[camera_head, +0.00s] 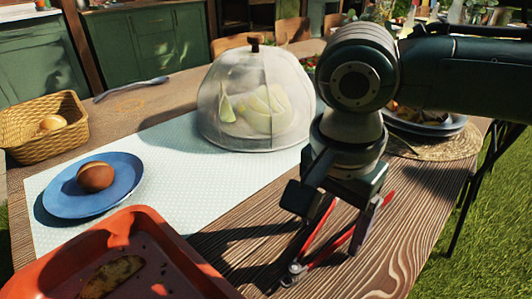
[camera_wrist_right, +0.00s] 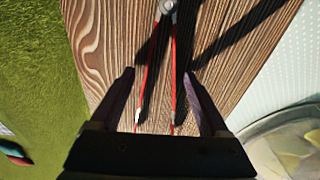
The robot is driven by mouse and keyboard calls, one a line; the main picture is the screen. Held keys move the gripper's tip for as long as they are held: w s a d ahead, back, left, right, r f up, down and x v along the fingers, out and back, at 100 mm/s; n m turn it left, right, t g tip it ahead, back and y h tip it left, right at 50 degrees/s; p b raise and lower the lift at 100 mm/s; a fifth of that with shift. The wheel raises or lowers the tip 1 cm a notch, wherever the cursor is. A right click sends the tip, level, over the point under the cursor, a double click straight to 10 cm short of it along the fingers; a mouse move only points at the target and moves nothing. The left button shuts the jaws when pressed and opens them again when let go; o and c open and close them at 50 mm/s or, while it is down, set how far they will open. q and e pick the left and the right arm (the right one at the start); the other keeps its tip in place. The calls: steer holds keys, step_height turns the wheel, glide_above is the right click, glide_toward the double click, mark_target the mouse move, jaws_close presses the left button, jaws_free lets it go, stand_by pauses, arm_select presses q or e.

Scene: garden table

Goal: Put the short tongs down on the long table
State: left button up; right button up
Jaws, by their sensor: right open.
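The short tongs (camera_head: 322,238), with red arms and a metal joint, are on the bare wood of the long table (camera_head: 395,262) below my right gripper (camera_head: 330,243). The joint end points toward the lower left in the head view. In the right wrist view the tongs (camera_wrist_right: 173,72) show between the two fingers of my right gripper (camera_wrist_right: 159,75), with a gap on each side. The gripper is open and points down at the wood. The upper ends of the tongs are partly hidden by the gripper in the head view. My left gripper is not in view.
An orange-red tray (camera_head: 145,226) stands at front left. A blue plate (camera_head: 68,200) with a brown round item and a mesh dome (camera_head: 213,112) are on the pale runner (camera_head: 180,165). A wicker basket (camera_head: 60,148) is at left. A plate (camera_head: 440,128) stands behind my right arm.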

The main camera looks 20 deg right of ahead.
step_height(320, 180, up, 10)
steer(key=p, duration=0.3)
steer(key=shift+s+a+p, duration=0.25)
steer(key=shift+a+p, duration=0.15)
steer(key=shift+a, duration=0.05)
steer(key=shift+f, duration=0.1)
